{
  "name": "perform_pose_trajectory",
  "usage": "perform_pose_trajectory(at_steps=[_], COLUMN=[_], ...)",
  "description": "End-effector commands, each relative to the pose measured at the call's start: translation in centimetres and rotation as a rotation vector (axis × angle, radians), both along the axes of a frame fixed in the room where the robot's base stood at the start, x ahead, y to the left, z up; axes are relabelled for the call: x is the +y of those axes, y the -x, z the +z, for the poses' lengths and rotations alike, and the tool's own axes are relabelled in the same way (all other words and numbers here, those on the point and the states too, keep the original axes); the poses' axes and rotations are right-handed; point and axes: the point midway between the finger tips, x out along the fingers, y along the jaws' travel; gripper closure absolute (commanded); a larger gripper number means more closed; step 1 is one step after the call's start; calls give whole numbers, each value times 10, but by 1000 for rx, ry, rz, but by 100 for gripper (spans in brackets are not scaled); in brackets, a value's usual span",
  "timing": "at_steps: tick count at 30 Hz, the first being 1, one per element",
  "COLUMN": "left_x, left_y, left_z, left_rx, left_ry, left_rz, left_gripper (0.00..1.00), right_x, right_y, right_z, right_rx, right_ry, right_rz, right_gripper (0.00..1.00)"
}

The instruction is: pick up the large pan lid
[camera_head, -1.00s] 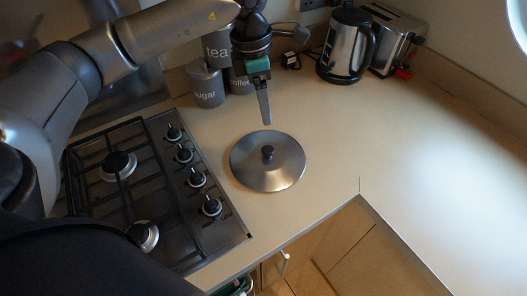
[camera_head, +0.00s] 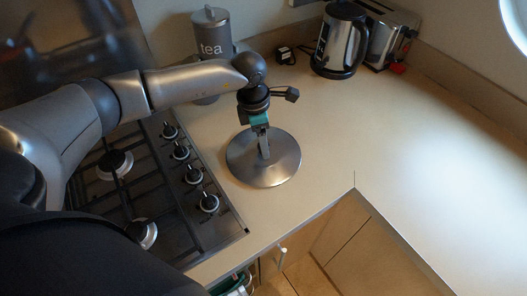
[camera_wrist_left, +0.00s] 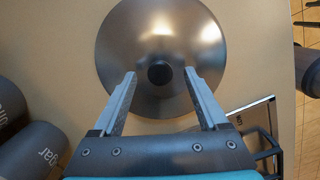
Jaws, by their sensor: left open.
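The large pan lid (camera_head: 286,162), a round grey metal lid, lies flat on the counter just right of the hob. In the left wrist view the lid (camera_wrist_left: 160,30) fills the upper middle, with its dark knob (camera_wrist_left: 160,73) at the centre. My left gripper (camera_head: 265,157) points down over the middle of the lid and hides the knob in the head view. In the left wrist view its open fingers (camera_wrist_left: 160,74) stand on either side of the knob, apart from it. I cannot tell the exact height of the fingertips. My right gripper is not in view.
The gas hob (camera_head: 185,228) with its knobs lies left of the lid. A tea canister (camera_head: 212,38) stands behind, partly behind my left arm. A kettle (camera_head: 340,42) and toaster (camera_head: 386,38) stand at the back. The counter (camera_head: 400,140) right of the lid is clear.

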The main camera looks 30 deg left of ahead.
Motion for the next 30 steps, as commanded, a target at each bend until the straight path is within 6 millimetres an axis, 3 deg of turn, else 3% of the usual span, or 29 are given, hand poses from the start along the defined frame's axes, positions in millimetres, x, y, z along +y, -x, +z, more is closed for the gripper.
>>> perform_pose_trajectory(at_steps=[3,10,30], left_x=[-1,-1,-1], left_y=[0,-1,-1], left_z=[-9,-10,-10], left_rx=[0,-1,-1], left_ry=[0,-1,-1], left_rz=[-1,-2,-1], left_gripper=[24,24,99], right_x=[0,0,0], right_y=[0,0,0], right_z=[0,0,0], right_rx=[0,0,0], right_ry=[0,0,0], right_rz=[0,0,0], right_gripper=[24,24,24])
